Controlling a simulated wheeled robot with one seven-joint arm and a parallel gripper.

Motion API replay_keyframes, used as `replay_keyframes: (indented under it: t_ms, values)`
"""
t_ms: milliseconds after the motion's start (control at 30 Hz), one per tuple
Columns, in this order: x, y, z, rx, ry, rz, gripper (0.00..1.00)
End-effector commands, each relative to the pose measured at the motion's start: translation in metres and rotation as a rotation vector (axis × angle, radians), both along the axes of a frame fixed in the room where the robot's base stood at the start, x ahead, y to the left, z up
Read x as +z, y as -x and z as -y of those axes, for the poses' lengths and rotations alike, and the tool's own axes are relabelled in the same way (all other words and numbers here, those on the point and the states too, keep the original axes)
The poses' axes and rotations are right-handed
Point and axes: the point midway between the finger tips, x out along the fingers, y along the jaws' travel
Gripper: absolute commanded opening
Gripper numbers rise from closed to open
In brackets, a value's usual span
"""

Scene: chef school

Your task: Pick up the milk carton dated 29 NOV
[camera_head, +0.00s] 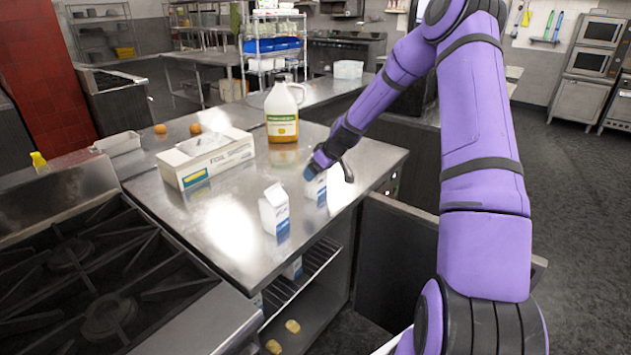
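Two white and blue milk cartons stand upright on the steel counter. The nearer carton (274,212) is in full view, left of and in front of my gripper. The farther carton (316,190) stands near the counter's right edge, its top partly hidden by my gripper. My gripper (329,171) reaches down at this farther carton. Its two fingers look spread apart, one over the carton's upper left and one out to its right. I cannot tell whether it touches the carton. No date is readable on either carton.
A stove (95,275) is at left. Below the counter, a wire shelf (300,283) holds more items. Two orange round items lie farther back.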

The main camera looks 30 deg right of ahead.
Motion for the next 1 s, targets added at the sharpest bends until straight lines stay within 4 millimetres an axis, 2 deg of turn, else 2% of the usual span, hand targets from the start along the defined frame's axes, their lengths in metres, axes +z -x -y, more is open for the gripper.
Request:
replay_keyframes:
  t_ms: [100, 333, 367, 633, 1000]
  values:
    - [-0.0116, -0.0064, -0.0027, 0.001, 0.0, -0.001, 0.94]
    - [-0.0132, -0.0075, -0.0026, 0.0, 0.0, -0.001, 0.94]
    - [-0.0132, -0.0075, -0.0026, 0.0, 0.0, -0.001, 0.89]
    - [-0.0131, -0.0075, -0.0027, 0.0, 0.0, -0.001, 0.27]
    - [-0.0053, -0.008, -0.0026, 0.0, 0.001, 0.001, 0.26]
